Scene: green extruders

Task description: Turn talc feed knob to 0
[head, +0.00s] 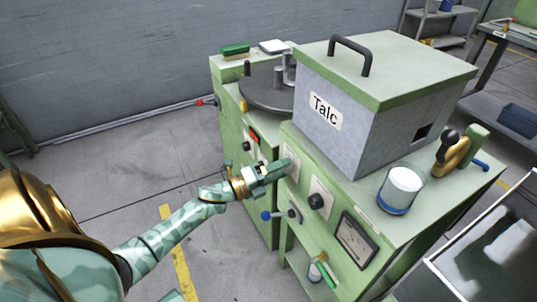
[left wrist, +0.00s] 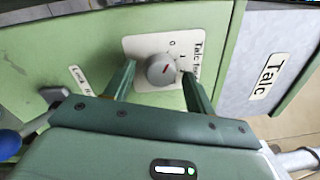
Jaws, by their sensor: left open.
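A 0 and another small mark are on the plate beside the knob. In the head view my left gripper (head: 279,167) is at the green machine's front and hides the knob. My right gripper is not in view.
A grey talc hopper (head: 350,115) with a green lid stands on the green machine (head: 345,195). A second black knob (head: 316,201) and a blue-ended lever (head: 280,214) are close to my gripper. A white jar (head: 400,188) stands on top. Floor at the left is clear.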

